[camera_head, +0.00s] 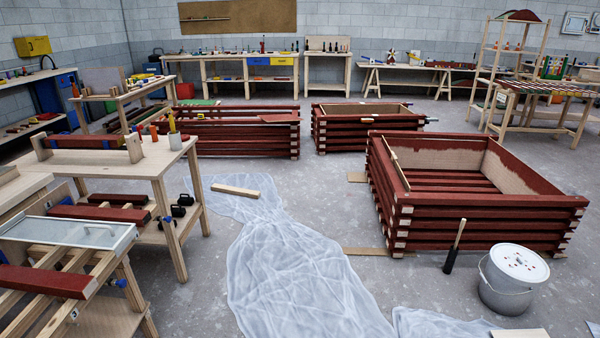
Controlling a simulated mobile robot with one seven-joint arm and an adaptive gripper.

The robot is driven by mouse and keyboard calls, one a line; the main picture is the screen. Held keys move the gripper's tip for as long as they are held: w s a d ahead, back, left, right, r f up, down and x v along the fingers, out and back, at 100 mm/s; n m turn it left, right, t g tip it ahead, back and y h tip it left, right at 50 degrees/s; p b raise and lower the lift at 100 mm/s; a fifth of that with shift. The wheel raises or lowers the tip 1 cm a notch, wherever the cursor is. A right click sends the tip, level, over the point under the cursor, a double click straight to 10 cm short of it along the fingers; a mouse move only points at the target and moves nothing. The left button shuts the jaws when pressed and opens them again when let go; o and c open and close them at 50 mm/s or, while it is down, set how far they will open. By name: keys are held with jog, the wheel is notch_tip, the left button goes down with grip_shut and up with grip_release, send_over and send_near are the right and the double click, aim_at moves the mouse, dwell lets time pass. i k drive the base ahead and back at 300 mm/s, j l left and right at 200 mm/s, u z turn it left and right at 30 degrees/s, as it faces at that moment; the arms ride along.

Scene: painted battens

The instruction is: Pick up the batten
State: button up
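Several red-painted battens are in view, and I cannot tell which one the task means. One red batten (40,281) lies across the wooden trestle at the lower left. Another red batten (99,213) lies beside the glass-topped panel at the left. A third red batten (82,142) lies on the left workbench between two upright wooden end pieces. A bare wood batten (235,191) lies on the plastic sheet on the floor. My gripper is not in view.
The left workbench (150,165) holds a cup of brushes. A clear plastic sheet (290,270) covers the middle floor. A red slatted box (470,215), a metal bucket (512,280) and a dark-ended brush (454,247) stand at the right. More red boxes and benches stand behind.

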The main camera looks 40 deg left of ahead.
aim_at(141, 216)
jog(key=u, duration=2.65)
